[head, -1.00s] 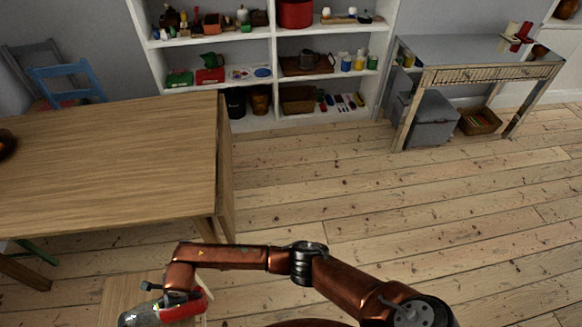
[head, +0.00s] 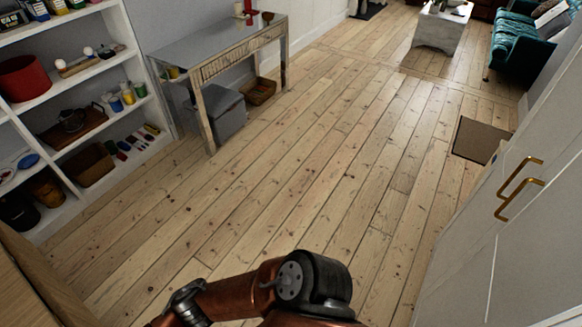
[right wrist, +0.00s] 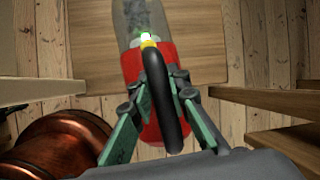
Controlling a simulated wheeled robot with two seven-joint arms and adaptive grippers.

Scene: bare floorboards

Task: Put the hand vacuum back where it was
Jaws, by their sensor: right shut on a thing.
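The hand vacuum (right wrist: 131,68) shows in the right wrist view, with a red body, a black looped handle and a greyish see-through nose pointing to the top. My right gripper (right wrist: 160,96) is shut on it around the handle, with a green finger on each side. A light wooden top (right wrist: 208,50) lies beneath the vacuum; I cannot tell how far below. In the head view only my right arm's links show at the bottom; the gripper and vacuum are out of that picture. My left gripper is in neither view.
White shelves (head: 113,71) stand at the left, beside a grey side table (head: 215,48) with a grey box (head: 222,112) below. A white cabinet (head: 465,240) with gold handles is at right. A brown mat (head: 478,140) lies near it. The middle floor (head: 290,160) is clear.

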